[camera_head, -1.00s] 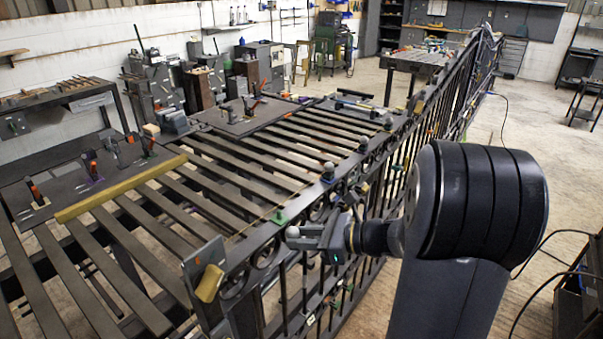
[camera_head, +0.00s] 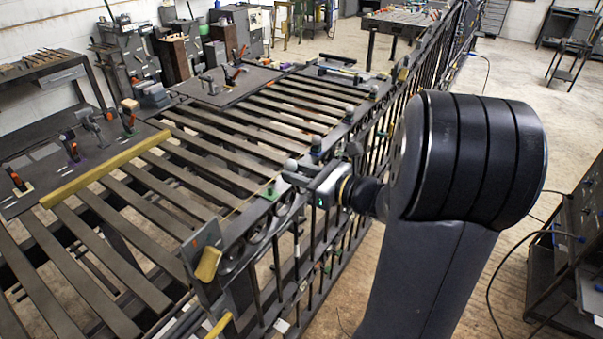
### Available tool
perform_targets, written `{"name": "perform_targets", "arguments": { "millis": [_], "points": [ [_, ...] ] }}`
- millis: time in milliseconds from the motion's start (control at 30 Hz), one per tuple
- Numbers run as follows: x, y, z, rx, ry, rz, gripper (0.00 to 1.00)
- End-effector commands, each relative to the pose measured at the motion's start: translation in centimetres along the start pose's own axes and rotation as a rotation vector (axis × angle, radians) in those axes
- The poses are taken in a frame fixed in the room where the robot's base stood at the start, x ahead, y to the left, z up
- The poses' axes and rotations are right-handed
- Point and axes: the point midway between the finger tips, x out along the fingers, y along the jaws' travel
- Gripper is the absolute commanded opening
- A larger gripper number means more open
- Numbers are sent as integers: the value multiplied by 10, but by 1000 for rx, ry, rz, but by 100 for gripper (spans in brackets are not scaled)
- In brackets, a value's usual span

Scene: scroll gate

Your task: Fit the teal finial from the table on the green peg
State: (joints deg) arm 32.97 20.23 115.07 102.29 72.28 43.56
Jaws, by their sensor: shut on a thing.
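My gripper (camera_head: 298,175) is above the gate's top rail (camera_head: 292,192) in the middle of the head view. It is shut on a small finial with a rounded grey end (camera_head: 290,164). The gripper covers most of the finial, and no teal shows on it at this size. The green peg (camera_head: 270,193) stands on the rail just below and left of the gripper. The finial looks above and slightly right of the peg, apart from it. The exact gap cannot be told.
Ball-topped finials (camera_head: 316,144) stand farther along the rail. The slatted table (camera_head: 190,165) holds a yellow bar (camera_head: 105,168) and boards with clamps (camera_head: 225,85). A yellow block (camera_head: 208,263) is at the near corner. A dark cabinet (camera_head: 570,260) stands at right.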

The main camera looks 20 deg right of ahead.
Motion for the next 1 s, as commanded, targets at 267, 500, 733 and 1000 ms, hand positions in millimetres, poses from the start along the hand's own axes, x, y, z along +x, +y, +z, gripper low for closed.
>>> {"name": "perform_targets", "arguments": {
  "millis": [267, 500, 733, 1000],
  "points": [
    [9, 0, -1, 0, -1, 1, 0],
    [16, 0, -2, -1, -1, 1, 0],
    [23, 0, -4, -1, -1, 1, 0],
    [31, 0, -5, 0, -1, 2, 0]
  ]
}}
